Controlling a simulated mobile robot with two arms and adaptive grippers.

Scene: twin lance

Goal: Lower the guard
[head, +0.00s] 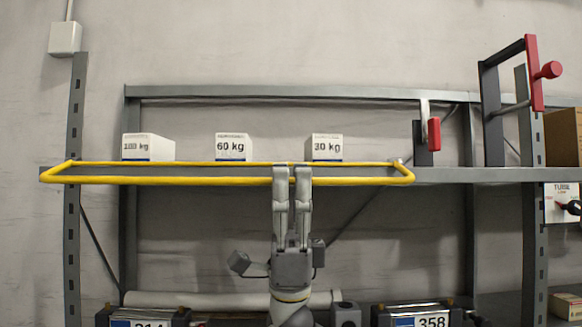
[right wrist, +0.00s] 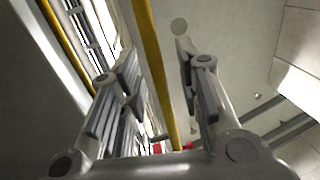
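The guard (head: 120,181) is a yellow rectangular bar frame, seen almost edge-on as a flat loop along the front of the upper shelf. It looks about level. My right gripper (head: 292,172) points up at the middle of its front bar, and its fingers cover a short stretch of it. In the right wrist view the gripper (right wrist: 158,55) is open. The yellow bar (right wrist: 153,60) passes between the two spread fingers with a gap on each side. My left gripper is not in view.
White boxes marked 60 kg (head: 231,148) and 30 kg (head: 324,148) stand behind the guard, with another (head: 148,148) at left. Red-handled levers (head: 434,134) (head: 534,75) stand at right. Grey uprights (head: 73,230) flank the rack. Labelled units (head: 415,316) sit below.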

